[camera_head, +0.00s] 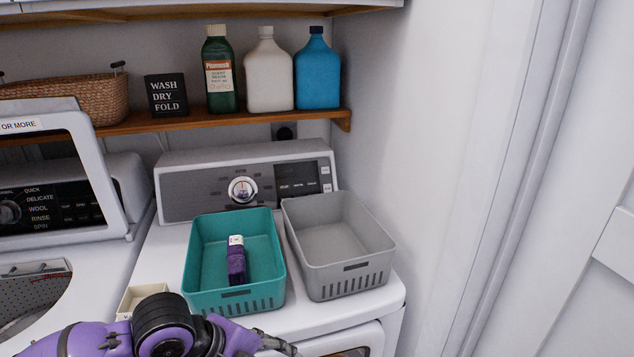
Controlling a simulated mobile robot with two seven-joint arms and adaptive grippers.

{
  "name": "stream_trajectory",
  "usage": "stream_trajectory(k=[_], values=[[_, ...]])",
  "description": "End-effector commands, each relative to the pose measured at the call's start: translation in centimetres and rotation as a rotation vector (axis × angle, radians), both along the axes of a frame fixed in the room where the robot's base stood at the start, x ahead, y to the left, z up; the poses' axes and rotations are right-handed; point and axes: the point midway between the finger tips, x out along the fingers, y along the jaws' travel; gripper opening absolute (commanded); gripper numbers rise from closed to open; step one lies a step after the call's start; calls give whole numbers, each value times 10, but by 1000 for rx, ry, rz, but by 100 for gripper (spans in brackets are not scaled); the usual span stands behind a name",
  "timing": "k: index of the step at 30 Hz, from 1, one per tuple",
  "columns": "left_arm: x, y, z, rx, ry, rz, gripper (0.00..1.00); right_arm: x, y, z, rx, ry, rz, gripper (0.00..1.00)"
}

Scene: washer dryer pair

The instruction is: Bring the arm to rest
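My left arm, purple with black joints, reaches in from the lower left along the bottom edge. My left gripper (280,345) is at its right end, in front of the dryer and below the teal basket. Its fingers are small, dark and partly cut off, so I cannot tell if they are open or shut. I see nothing clearly held in it. My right gripper is not in view.
A teal basket (204,244) holding a purple bottle with a white top (236,262) stands on the dryer (166,240), beside an empty grey basket (347,272). A small cream box (133,298) is partly behind my arm. The open washer (103,262) is left.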

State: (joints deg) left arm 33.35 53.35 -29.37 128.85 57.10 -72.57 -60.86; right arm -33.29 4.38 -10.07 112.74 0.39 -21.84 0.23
Motion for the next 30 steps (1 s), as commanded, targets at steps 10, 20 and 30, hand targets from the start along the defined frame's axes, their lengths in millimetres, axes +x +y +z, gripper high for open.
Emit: stream_trajectory(k=[10, 20, 30], values=[[-29, 9, -124, -480, 181, 845, 53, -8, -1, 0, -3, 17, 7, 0], [-152, 87, -229, -693, 229, 1581, 53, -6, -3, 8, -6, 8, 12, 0], [-201, 107, -248, -718, 214, 1752, 53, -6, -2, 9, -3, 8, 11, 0]])
